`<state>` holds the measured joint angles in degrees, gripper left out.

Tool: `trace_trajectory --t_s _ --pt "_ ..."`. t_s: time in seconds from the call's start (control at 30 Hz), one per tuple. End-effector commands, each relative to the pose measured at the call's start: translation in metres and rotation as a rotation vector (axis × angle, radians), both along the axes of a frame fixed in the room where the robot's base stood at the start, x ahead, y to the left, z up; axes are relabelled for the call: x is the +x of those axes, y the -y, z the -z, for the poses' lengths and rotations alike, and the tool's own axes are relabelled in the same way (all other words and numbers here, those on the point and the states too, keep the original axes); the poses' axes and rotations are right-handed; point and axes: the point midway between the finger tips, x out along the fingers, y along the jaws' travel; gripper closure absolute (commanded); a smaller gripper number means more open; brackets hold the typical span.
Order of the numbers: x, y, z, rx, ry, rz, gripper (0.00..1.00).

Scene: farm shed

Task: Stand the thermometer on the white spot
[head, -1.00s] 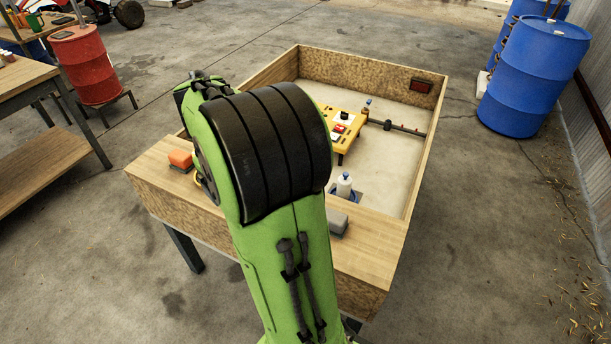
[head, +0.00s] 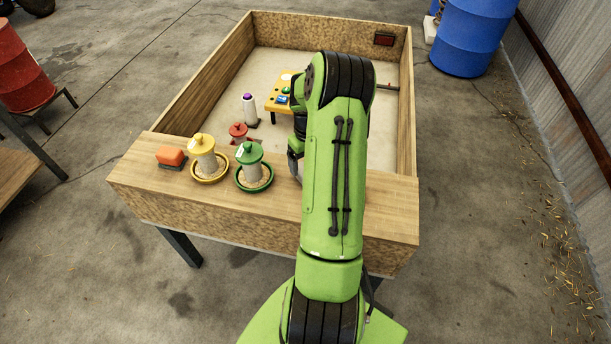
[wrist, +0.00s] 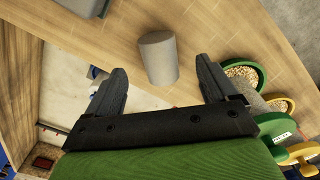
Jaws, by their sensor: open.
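The yellow stand (head: 272,103) in the pen carries a white round spot (head: 287,77), with green and blue pieces in front of it. I cannot tell for sure which object is the thermometer. A plain grey cylinder (wrist: 158,57) stands on the wooden ledge in the wrist view, apart from both fingers. My gripper (wrist: 162,80) is open and empty, its fingers to either side of the near end of the cylinder. In the head view my arm hides the cylinder and most of my gripper; one dark finger (head: 294,166) shows low over the ledge.
Green (head: 252,165) and yellow (head: 206,158) feeders and an orange block (head: 171,156) stand on the ledge (head: 250,205), left of my arm. A red feeder (head: 238,131) and a white bottle with purple cap (head: 249,108) are inside. Wooden walls (head: 202,75) edge the pen.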

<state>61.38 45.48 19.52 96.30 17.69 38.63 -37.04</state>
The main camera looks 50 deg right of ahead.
Motion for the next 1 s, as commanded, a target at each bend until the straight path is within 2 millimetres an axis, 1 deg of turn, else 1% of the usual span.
trace_trajectory --t_s 0.03,0.17,0.3,0.4,0.63,1.0 --pt "0.000 0.000 0.007 0.001 -0.001 0.001 0.14" --pt "0.000 0.001 0.022 0.002 -0.001 0.002 0.14" --pt "0.001 0.002 0.050 0.003 -0.001 0.001 0.14" --pt "0.001 0.002 0.062 0.001 -0.001 0.001 0.14" --pt "0.001 0.003 0.063 -0.002 0.000 0.001 0.14" --pt "0.001 0.003 0.063 -0.001 0.001 0.000 0.71"
